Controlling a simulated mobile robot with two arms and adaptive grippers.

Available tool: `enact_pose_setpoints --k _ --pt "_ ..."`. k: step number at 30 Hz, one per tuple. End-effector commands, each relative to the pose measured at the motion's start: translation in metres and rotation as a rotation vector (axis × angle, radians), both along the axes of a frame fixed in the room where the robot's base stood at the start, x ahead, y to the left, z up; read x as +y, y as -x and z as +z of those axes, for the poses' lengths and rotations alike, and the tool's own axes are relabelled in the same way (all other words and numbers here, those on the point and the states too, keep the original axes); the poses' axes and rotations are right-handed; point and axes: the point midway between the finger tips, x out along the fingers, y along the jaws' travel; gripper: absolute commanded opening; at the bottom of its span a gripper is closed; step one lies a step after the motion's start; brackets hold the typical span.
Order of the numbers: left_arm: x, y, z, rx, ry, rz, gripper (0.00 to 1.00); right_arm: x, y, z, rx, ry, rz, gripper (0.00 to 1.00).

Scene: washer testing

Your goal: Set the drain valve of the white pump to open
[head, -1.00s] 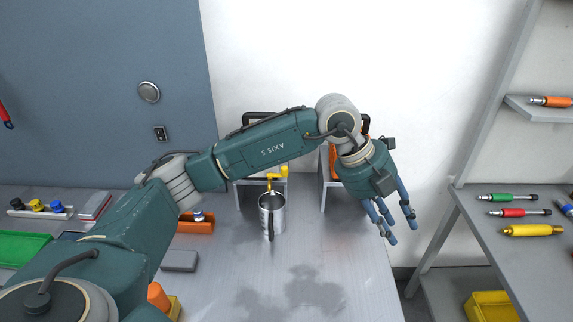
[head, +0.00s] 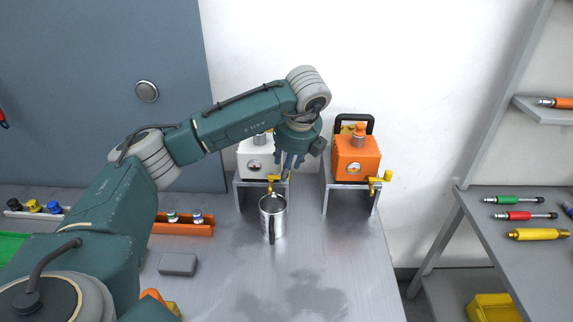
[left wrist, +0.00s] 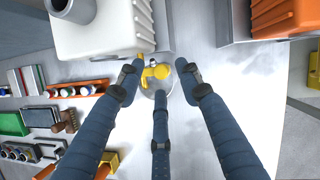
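The yellow valve also shows in the left wrist view (left wrist: 158,72). My left gripper (head: 291,160) is at the right front of the white pump, pointing down. Its blue fingers are spread apart, around the valve in the wrist picture, with nothing gripped. Contact with the valve cannot be told. My right gripper is in neither view.
An orange pump (head: 357,158) with its own yellow valve stands on a stand to the right. An orange tray (head: 183,229) with small caps and a grey block (head: 177,264) lie left of the mug. The bench front right of the mug is clear.

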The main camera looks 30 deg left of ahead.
Motion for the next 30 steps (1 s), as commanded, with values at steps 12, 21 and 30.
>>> enact_pose_setpoints --k 12,21,30 --pt "0.006 -0.005 -0.021 0.0 0.0 -0.001 0.36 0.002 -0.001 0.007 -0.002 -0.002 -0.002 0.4" --pt "0.006 -0.005 -0.021 -0.001 0.001 -0.002 0.0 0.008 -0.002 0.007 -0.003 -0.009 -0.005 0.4" --pt "0.006 -0.005 -0.021 -0.005 0.001 -0.022 0.0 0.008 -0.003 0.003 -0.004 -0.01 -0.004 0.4"
